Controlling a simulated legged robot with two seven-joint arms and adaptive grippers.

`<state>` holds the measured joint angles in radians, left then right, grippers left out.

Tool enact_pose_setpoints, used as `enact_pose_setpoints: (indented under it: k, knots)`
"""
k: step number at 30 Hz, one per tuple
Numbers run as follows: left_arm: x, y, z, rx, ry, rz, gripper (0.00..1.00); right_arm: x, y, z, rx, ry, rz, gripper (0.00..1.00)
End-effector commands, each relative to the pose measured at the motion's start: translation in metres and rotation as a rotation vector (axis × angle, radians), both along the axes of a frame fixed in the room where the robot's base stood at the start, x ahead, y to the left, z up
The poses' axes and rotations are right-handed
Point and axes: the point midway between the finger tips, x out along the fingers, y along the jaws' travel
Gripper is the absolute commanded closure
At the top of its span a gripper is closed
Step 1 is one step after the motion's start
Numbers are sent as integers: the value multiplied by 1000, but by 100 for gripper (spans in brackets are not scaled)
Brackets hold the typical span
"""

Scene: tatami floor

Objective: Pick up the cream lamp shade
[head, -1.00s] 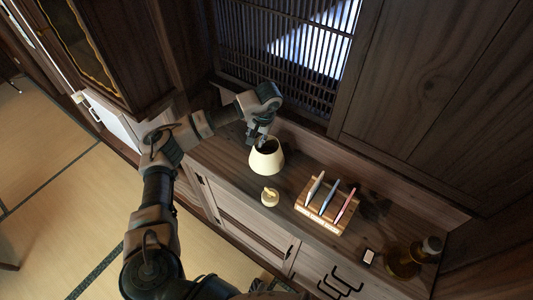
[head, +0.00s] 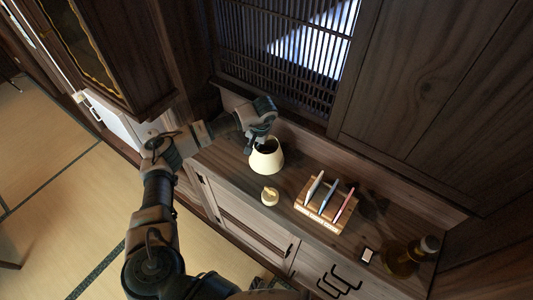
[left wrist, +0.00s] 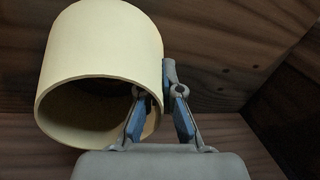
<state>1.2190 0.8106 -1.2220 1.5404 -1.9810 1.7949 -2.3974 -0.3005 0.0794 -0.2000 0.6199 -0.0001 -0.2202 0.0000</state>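The cream lamp shade (head: 266,160) stands upright on the wooden cabinet top, its open end facing up. My left gripper (head: 252,143) is at the upper left of its rim. In the left wrist view, the shade (left wrist: 100,55) fills the upper left. The left gripper (left wrist: 160,118) has its fingers apart at the shade's right edge. One finger overlaps the shade's opening and the other is outside the wall. I cannot tell whether either pad touches the wall. My right gripper is not in view.
A small cream object (head: 270,196) stands just in front of the shade. A wooden rack (head: 320,216) with several pen-like items is to the right. An amber bottle (head: 402,258) stands at the far right. A slatted wooden screen (head: 290,50) rises behind.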

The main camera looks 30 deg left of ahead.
Motion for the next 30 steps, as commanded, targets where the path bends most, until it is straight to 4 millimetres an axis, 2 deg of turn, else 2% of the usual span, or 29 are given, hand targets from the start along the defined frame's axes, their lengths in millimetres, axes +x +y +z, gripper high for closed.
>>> enact_pose_setpoints:
  k: [11,16,22,30]
  knots:
    - [-3,1,8,-1,-3,-1,100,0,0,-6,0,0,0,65]
    - [-3,0,32,-1,-5,0,100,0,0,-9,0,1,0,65]
    - [-5,1,74,0,-4,0,100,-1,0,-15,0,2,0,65]
    - [-67,11,69,1,-1,-1,100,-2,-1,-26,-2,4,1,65]
